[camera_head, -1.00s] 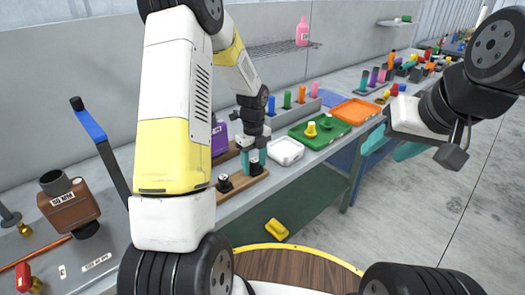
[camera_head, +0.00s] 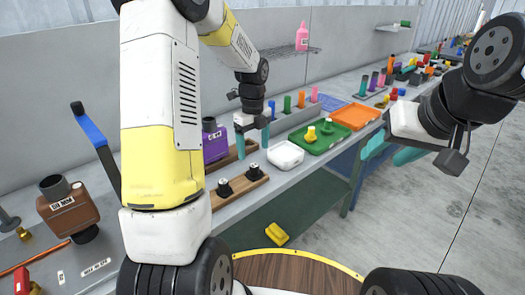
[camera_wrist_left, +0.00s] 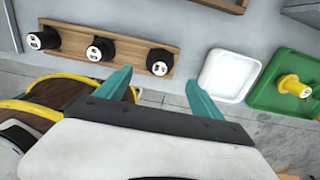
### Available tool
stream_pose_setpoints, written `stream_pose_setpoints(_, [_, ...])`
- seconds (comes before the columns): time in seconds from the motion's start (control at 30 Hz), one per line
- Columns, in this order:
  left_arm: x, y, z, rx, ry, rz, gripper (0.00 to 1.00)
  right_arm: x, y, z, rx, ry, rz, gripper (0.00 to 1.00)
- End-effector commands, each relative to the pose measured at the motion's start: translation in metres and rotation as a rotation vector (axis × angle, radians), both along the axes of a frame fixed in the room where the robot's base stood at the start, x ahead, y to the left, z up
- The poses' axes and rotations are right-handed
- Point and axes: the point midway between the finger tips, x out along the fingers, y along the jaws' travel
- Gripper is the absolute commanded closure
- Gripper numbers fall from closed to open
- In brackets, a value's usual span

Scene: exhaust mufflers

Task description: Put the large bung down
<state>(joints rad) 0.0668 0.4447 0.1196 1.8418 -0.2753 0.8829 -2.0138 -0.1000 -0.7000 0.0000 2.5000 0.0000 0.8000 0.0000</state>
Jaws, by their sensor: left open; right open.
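The wooden board (camera_wrist_left: 127,47) on the bench carries black bungs with white marked tops. The wrist view shows a left one (camera_wrist_left: 43,40), a middle one (camera_wrist_left: 100,48) and a right one (camera_wrist_left: 160,62), all upright; I cannot read the marks or be sure which is the large one. The head view shows two of them, the middle one (camera_head: 225,187) and the right one (camera_head: 253,171); my arm hides the other. My left gripper (camera_head: 253,145) is open and empty above the right end of the board, apart from the bungs. My right gripper (camera_head: 391,149) is open and empty, out over the floor side.
A white tray (camera_head: 286,155) sits just right of the board, then a green tray (camera_head: 318,147) with yellow and green parts and an orange tray (camera_head: 355,115). A purple muffler (camera_head: 214,146) stands behind the board. A brown muffler (camera_head: 68,210) stands at left.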

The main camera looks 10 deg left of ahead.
Motion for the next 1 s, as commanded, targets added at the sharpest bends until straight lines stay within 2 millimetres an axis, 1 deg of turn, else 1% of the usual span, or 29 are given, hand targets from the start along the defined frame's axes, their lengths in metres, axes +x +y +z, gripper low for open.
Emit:
stream_pose_setpoints(0.03, [0.001,0.0,0.011,0.0,-0.004,0.001,0.23,0.0,0.0,0.0,0.0,0.0,0.0,0.5])
stream_pose_setpoints(0.1, [0.0,0.0,0.022,0.0,-0.002,0.001,0.23,0.0,0.0,0.0,0.0,0.0,0.0,0.5])
stream_pose_setpoints(0.33, [-0.002,0.0,0.045,-0.001,-0.007,0.022,0.23,0.0,0.0,0.0,0.0,0.0,0.0,0.5])
stream_pose_setpoints(0.37, [-0.004,0.0,0.049,-0.002,-0.012,0.043,0.23,0.0,0.0,0.0,0.0,0.0,0.0,0.5])
stream_pose_setpoints(0.47, [-0.019,-0.001,0.071,-0.011,-0.051,0.183,0.23,0.0,0.0,0.0,0.0,0.0,0.0,0.5])
stream_pose_setpoints(0.57, [-0.045,-0.003,0.104,-0.042,-0.111,0.427,0.23,0.0,0.0,0.0,0.0,0.0,0.0,0.5])
stream_pose_setpoints(0.6, [-0.058,-0.004,0.117,-0.065,-0.136,0.546,0.23,0.0,0.0,0.0,0.0,0.0,0.0,0.5])
stream_pose_setpoints(0.67, [-0.08,-0.006,0.134,-0.105,-0.168,0.725,0.23,0.0,0.0,0.0,0.0,0.0,0.0,0.5])
stream_pose_setpoints(0.7, [-0.094,-0.007,0.144,-0.138,-0.187,0.845,0.23,0.0,0.0,0.0,0.0,0.0,0.0,0.5])
stream_pose_setpoints(0.83, [-0.141,-0.01,0.168,-0.269,-0.225,1.231,0.23,0.0,0.0,0.0,0.0,0.0,0.0,0.5])
stream_pose_setpoints(0.9, [-0.166,-0.012,0.176,-0.353,-0.226,1.432,0.23,0.0,0.0,0.0,0.0,0.0,0.0,0.5])
stream_pose_setpoints(1.0, [-0.197,-0.016,0.182,-0.477,-0.205,1.69,0.23,0.0,0.0,0.0,0.0,0.0,0.0,0.5])
